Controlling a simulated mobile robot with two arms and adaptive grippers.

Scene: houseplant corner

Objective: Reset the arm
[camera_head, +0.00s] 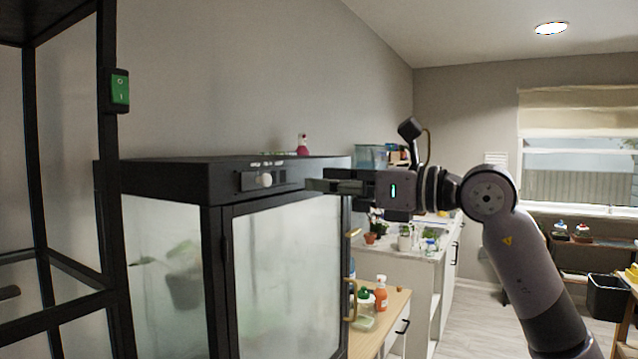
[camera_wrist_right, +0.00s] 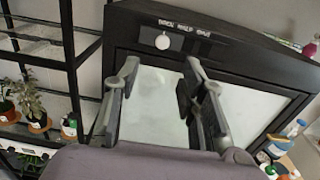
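My right arm comes in from the right in the head view. Its gripper (camera_head: 322,186) is level, pointing left in front of the upper front of a black cabinet (camera_head: 160,181) with a frosted glass door. In the right wrist view the two fingers of this gripper (camera_wrist_right: 161,72) stand wide apart with nothing between them. A round white knob (camera_head: 264,180) sits on the cabinet's top panel, left of the fingertips. It also shows beyond the fingers in the right wrist view (camera_wrist_right: 163,41), apart from them. My left gripper is not in view.
A black rack (camera_head: 110,200) with a green switch (camera_head: 120,90) stands at the left. A wooden counter (camera_head: 392,310) with an orange bottle (camera_head: 381,292) is right of the cabinet. Potted plants (camera_wrist_right: 32,105) stand on shelves in the wrist view. Floor is open at right.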

